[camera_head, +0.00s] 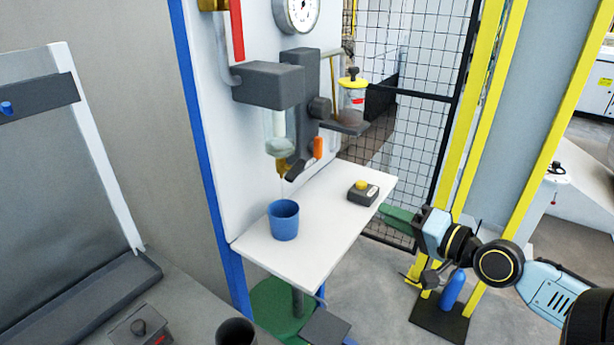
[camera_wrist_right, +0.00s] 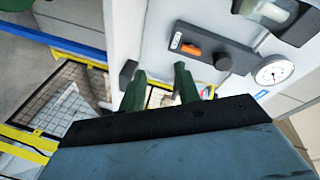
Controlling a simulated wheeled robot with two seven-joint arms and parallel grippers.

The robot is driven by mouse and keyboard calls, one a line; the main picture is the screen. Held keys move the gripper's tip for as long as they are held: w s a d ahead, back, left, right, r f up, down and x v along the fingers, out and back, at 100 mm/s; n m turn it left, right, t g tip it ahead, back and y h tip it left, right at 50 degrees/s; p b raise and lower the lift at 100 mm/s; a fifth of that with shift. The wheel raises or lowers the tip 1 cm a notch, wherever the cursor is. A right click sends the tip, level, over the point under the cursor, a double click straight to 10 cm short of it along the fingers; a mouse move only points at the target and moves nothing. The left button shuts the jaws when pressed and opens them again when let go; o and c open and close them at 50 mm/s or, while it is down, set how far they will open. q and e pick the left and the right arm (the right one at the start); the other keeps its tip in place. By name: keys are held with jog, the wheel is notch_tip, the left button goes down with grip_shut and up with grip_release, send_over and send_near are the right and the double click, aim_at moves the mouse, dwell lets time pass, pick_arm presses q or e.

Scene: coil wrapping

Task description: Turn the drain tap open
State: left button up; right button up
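In the head view a brass-coloured tap (camera_head: 283,165) hangs under a clear bowl (camera_head: 279,128) on the wall panel. A thin pale line runs from it towards a blue cup (camera_head: 284,219) below. A small orange handle (camera_head: 318,147) sits just right of the tap; it also shows in the wrist view (camera_wrist_right: 191,48). I cannot tell which part turns the tap. My right gripper (camera_head: 394,213) is right of the white shelf, apart from the tap. Its green fingers (camera_wrist_right: 160,92) are apart with nothing between them. My left gripper is not in view.
The white shelf (camera_head: 325,240) carries the cup and a grey box with a yellow button (camera_head: 363,191). A dark knob (camera_head: 319,107) and a bracketed bottle (camera_head: 353,95) are near the orange handle. Black mesh fencing (camera_head: 424,125) and yellow posts stand behind.

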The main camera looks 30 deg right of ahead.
jog(key=s+a+r+n+y, duration=0.1)
jog(key=a+r+y, duration=0.3)
jog(key=a+r, duration=0.4)
jog(key=p, duration=0.8)
send_near(300, 172)
jog(key=x, duration=0.7)
jog(key=shift+w+a, duration=0.35)
jog(key=shift+w, duration=0.3)
grip_shut()
